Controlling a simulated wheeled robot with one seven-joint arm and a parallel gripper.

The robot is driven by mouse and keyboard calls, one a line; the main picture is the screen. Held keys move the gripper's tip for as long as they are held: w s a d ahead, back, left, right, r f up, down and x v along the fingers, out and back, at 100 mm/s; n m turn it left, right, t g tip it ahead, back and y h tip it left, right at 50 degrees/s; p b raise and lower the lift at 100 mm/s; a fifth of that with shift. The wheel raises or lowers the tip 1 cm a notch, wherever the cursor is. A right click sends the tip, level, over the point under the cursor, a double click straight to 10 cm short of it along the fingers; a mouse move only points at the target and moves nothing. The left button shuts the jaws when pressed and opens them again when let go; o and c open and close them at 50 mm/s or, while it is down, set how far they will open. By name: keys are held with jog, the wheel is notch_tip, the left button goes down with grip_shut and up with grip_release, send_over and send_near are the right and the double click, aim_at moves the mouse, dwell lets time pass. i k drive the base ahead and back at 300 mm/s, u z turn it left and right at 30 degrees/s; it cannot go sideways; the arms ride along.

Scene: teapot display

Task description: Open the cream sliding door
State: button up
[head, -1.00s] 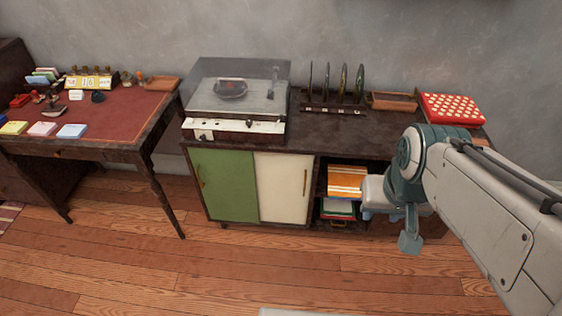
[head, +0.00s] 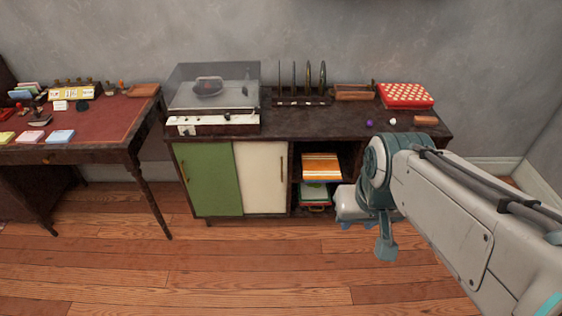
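The cream sliding door (head: 260,178) is at the middle of the low dark cabinet, with a slim vertical brass handle (head: 282,168) near its right edge. It stands beside the green door (head: 207,180), which is on its left. To its right is an open shelf bay. My gripper (head: 358,218) is to the right of the cream door, in front of the shelf bay and apart from the door. Its fingers are mostly hidden behind my wrist, so I cannot see whether they are open or shut.
A record player (head: 213,98) stands on the cabinet top (head: 330,121). A disc rack (head: 301,98), a red dotted box (head: 406,96) and small balls are further right. A red-topped desk (head: 95,115) stands left. The wooden floor in front is clear.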

aim_at(262, 167)
jog(key=z, duration=0.25)
jog(key=i, duration=1.2)
jog(key=u, duration=0.3)
